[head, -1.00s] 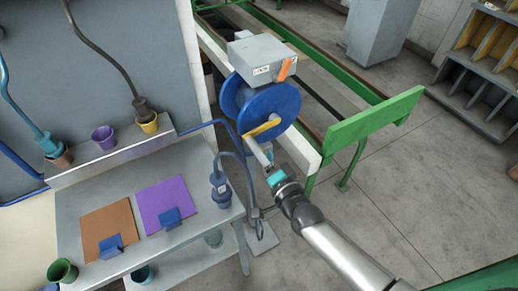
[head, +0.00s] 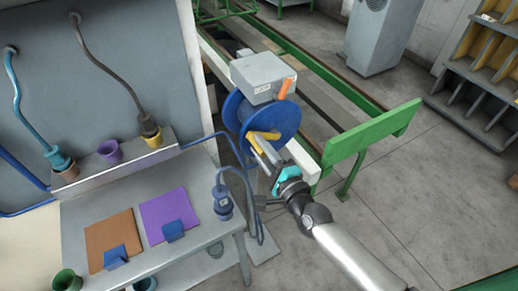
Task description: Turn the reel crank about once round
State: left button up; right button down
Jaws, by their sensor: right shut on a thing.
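The blue reel (head: 284,116) stands upright below a grey box at the centre of the head view. Its yellow crank (head: 267,134) is on the near face, with the arm lying nearly level in the picture. My right gripper (head: 264,152) reaches in from the lower right and is shut on the crank's handle, at the lower left part of the reel. The fingers partly hide the handle. My left gripper is not in view.
The grey box (head: 262,76) above the reel has an orange lever (head: 284,89). A workbench (head: 85,218) with brown and purple mats is at left. A green rail end (head: 372,140) stands right of the reel. The floor at lower right is clear.

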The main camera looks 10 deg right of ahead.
jog(key=shift+d+r, duration=0.1)
dwell(0.3)
jog(key=c, duration=0.7)
grip_release()
jog(key=shift+o, duration=0.2)
jog(key=shift+s, duration=0.1)
jog(key=b+v, duration=0.2)
jog(key=v, duration=1.3)
